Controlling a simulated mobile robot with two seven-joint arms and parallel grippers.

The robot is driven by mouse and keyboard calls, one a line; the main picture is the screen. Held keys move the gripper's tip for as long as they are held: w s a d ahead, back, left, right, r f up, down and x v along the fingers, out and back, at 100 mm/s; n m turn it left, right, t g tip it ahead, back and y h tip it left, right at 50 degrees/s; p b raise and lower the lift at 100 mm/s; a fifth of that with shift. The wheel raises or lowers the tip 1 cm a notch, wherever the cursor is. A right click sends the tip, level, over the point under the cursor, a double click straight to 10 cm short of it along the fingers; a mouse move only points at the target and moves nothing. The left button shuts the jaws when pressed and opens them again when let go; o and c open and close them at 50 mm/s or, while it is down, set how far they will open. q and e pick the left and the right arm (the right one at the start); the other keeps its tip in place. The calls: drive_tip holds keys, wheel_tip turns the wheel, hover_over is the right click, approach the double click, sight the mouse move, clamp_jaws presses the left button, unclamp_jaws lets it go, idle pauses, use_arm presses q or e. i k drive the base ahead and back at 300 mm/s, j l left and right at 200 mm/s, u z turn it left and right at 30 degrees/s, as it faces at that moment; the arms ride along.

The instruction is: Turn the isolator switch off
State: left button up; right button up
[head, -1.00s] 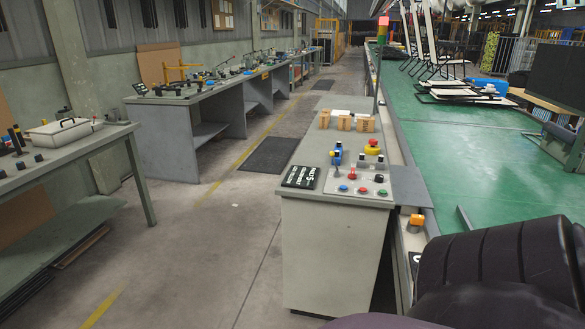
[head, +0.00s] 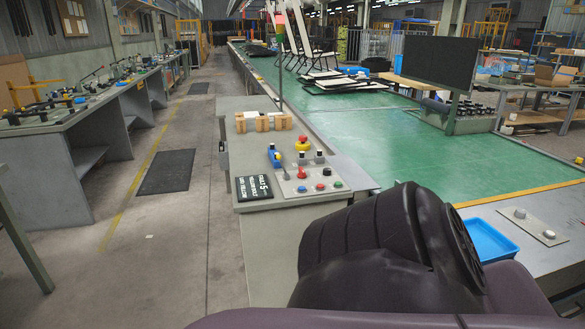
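A grey console (head: 250,207) stands ahead of me at the near end of the green conveyor. On its top are a control panel with red, blue and green buttons (head: 320,186), a red knob (head: 301,173), a blue switch-like part (head: 274,157) and a yellow-based red button (head: 302,144). A black sign with white text (head: 259,188) lies at the panel's left. I cannot tell which control is the isolator switch. Neither of my grippers is in view. My dark arm covers the lower right middle and hides the console's near right side.
The green conveyor (head: 380,140) runs to the right of the console, with folded loungers (head: 345,82) on it. A blue tray (head: 485,240) and a small plate with two buttons (head: 533,226) sit at the right. A workbench (head: 110,110) lines the left.

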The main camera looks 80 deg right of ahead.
sight(302, 174)
drive_tip(key=i+z, duration=0.2)
drive_tip(key=z, duration=0.2)
drive_tip(key=i+l+z, duration=0.1)
drive_tip(key=z, duration=0.35)
drive_tip(key=i+j+z, duration=0.1)
drive_tip(key=i+z, duration=0.15)
drive_tip(key=z, duration=0.15)
